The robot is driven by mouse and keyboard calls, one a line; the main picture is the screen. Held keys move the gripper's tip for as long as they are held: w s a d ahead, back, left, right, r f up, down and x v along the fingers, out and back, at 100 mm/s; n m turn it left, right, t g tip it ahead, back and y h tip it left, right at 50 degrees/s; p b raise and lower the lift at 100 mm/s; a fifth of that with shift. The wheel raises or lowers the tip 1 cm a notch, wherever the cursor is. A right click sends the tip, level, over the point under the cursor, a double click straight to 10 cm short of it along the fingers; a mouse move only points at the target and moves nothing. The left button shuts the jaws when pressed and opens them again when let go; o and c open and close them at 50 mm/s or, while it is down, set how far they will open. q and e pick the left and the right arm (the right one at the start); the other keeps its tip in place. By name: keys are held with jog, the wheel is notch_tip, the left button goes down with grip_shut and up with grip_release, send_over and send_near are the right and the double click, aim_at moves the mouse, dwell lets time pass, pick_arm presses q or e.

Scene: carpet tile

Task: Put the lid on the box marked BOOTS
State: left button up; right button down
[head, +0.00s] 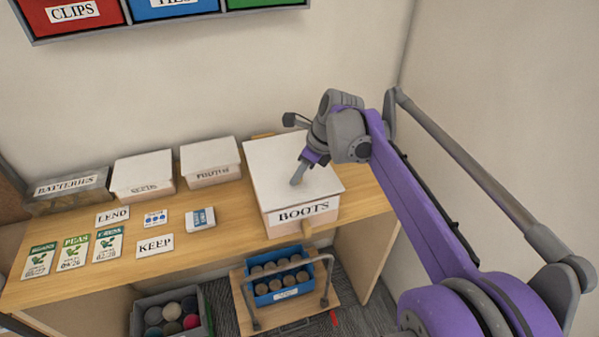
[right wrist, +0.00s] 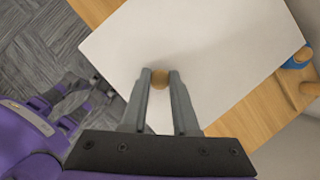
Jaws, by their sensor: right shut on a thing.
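The box marked BOOTS (head: 305,216) stands at the right end of the wooden shelf, its label facing front. A white lid (head: 275,162) lies over its top; I cannot tell from here whether it is fully seated. My right gripper (head: 297,181) is over the middle of the lid, pointing down. In the right wrist view my right gripper (right wrist: 160,78) is shut on the small round wooden knob (right wrist: 160,79) of the white lid (right wrist: 215,45).
White boxes (head: 210,176) and a clear BATTERIES box (head: 66,192) stand along the wall to the left. Seed packets and cards, including KEEP (head: 154,246), lie in front. Below are a blue crate (head: 278,289) on a wooden trolley and a grey bin (head: 140,319) of balls. Coloured bins (head: 70,14) hang above.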

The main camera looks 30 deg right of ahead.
jog(key=shift+f, duration=0.55)
dwell(1.0)
jog(key=c, duration=0.6)
grip_release()
jog(key=shift+r, duration=0.1)
jog(key=v, duration=1.1)
jog(key=s+a+f+n, duration=0.5)
jog(key=f+n, duration=0.2)
jog(key=n, duration=0.3)
jog(key=s+a+f+n+t+h, duration=0.1)
jog(key=s+a+f+n, duration=0.4)
jog(key=f+n, duration=0.3)
jog(key=s+a+f+n+h, duration=0.1)
jog(key=s+a+f+n, duration=0.4)
jog(key=n, duration=0.6)
notch_tip(320, 180, down, 3)
jog(key=shift+s+a+r+n, duration=0.15)
jog(key=shift+s+a+n, duration=0.15)
jog(key=shift+s, duration=0.65)
